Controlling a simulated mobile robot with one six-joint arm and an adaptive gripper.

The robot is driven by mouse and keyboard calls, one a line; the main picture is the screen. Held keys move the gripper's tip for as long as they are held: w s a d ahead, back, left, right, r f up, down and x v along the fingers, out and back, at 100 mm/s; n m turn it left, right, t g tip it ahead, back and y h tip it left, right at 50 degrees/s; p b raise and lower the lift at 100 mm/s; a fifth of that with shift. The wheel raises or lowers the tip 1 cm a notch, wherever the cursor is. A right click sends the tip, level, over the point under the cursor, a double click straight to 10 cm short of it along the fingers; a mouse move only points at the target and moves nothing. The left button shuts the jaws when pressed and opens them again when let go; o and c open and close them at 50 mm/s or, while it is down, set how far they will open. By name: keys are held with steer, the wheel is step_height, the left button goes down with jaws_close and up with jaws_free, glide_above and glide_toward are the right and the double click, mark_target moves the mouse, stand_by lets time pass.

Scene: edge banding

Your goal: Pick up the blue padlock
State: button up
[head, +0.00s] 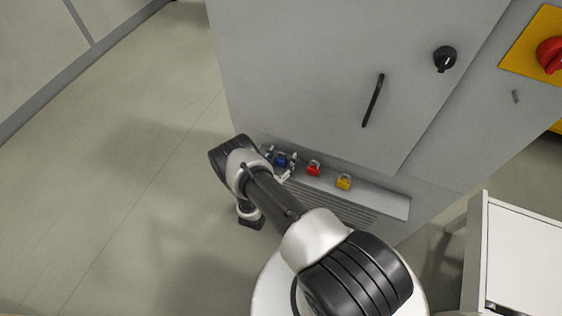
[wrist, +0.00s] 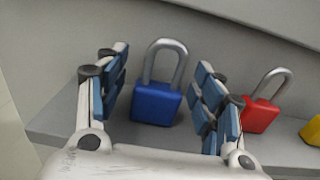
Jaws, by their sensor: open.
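The blue padlock (wrist: 157,102) stands upright on a grey ledge (wrist: 60,124) in the wrist view, its metal shackle on top. My gripper (wrist: 162,88) is open, with one blue-padded finger to the left of the padlock and one to the right. Gaps show between the pads and the padlock's body. In the head view the blue padlock (head: 281,161) shows small between the fingers of my gripper (head: 282,158), partly hidden by them.
A red padlock (wrist: 261,113) stands just right of my right finger, and a yellow padlock (head: 344,182) farther right. The cabinet wall (head: 300,80) rises behind the ledge. A white cart (head: 520,250) stands at the right. The floor at left is clear.

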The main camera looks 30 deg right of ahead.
steer(key=shift+c, duration=0.2)
steer(key=c, duration=1.2)
steer(key=shift+o, duration=0.2)
steer(key=shift+r, duration=0.1)
